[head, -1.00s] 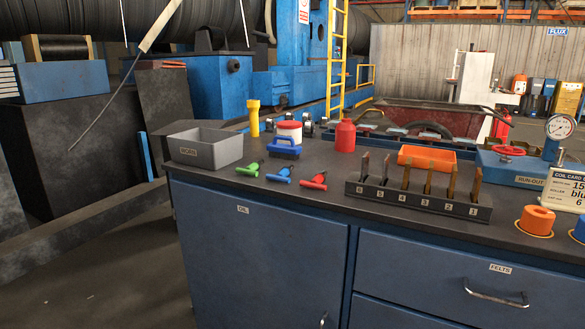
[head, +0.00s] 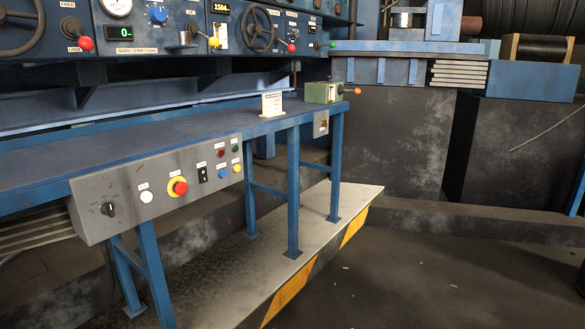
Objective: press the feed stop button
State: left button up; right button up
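A grey control panel (head: 130,203) is fixed to the front of a long blue bench, at the left in the head view. It carries a red mushroom button (head: 180,187) on a yellow ring, a white button (head: 146,197), a black switch (head: 202,174), a blue button (head: 222,173) and a yellow button (head: 236,168). Small red (head: 221,153) and green (head: 235,149) round parts sit above. A dark rotary knob (head: 108,209) is at the left end. The labels are too small to read, so I cannot tell which is feed stop. Neither gripper is in view.
The blue bench (head: 60,170) stands on legs over a pale platform (head: 270,240) with a yellow-black striped edge. Gauges and handwheels (head: 258,30) line the machine above. A green box with an orange-knobbed lever (head: 322,92) stands at the bench's far end. Dark floor (head: 440,275) at right is open.

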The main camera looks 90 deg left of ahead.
aim_at(180, 188)
jog(key=u, duration=3.5)
jog(key=i+l+u, duration=0.2)
jog(key=l, duration=0.15)
jog(key=i+l+u, duration=0.2)
jog(key=l, duration=0.15)
jog(key=i+l+u, duration=0.2)
jog(key=l, duration=0.2)
jog(key=i+l+u, duration=0.2)
jog(key=l, duration=0.2)
jog(key=k+j, duration=0.05)
jog(key=k, duration=0.05)
